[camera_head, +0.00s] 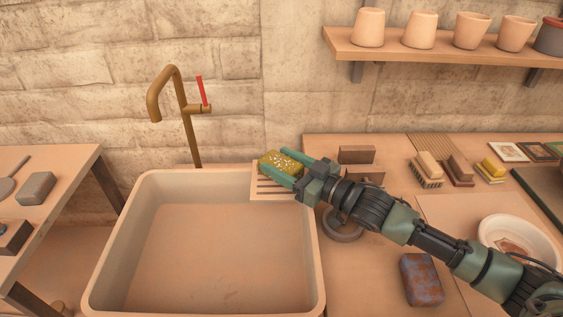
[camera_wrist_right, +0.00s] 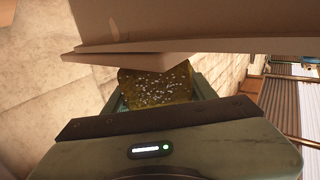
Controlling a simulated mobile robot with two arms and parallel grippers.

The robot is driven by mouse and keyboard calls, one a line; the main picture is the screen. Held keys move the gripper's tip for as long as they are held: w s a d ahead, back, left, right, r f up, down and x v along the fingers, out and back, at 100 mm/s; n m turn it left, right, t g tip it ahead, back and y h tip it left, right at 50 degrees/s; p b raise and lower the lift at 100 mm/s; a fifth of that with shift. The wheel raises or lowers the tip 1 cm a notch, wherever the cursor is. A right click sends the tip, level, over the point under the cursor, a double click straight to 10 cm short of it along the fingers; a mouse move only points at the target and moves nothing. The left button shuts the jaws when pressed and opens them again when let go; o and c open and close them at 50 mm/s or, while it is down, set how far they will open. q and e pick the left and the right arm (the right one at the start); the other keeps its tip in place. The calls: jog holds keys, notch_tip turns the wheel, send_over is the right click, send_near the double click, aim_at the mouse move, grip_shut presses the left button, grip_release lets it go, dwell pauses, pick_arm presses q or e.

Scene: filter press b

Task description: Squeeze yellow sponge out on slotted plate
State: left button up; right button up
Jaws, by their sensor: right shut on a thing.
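The yellow sponge (camera_head: 281,164) is held between the fingers of my right gripper (camera_head: 285,167), at the sink's back right corner. White specks show on the sponge. It also shows in the right wrist view (camera_wrist_right: 157,85), between the green fingers. The slotted plate (camera_head: 264,187) lies at the sink's right rim, directly under or just in front of the sponge. I cannot tell whether sponge and plate touch. My right gripper is shut on the sponge and covers part of the plate. My left gripper is not in view.
The wide sink (camera_head: 205,250) is empty. A brass tap (camera_head: 188,125) with a red lever stands behind it. Brushes (camera_head: 427,168), a white bowl (camera_head: 518,240) and a blue-brown block (camera_head: 421,279) are on the right counter. A shelf (camera_head: 440,47) with cups hangs above.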

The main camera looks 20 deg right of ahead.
aim_at(282, 162)
jog(key=shift+f+b, duration=0.3)
jog(key=shift+f, duration=0.25)
dwell(1.0)
jog(key=shift+s+f, duration=0.1)
jog(key=shift+f, duration=0.3)
dwell(1.2)
jog(key=shift+p, duration=0.3)
notch_tip(282, 162, up, 8)
jog(key=p, duration=0.7)
jog(key=shift+f, duration=0.1)
jog(key=shift+f, duration=0.1)
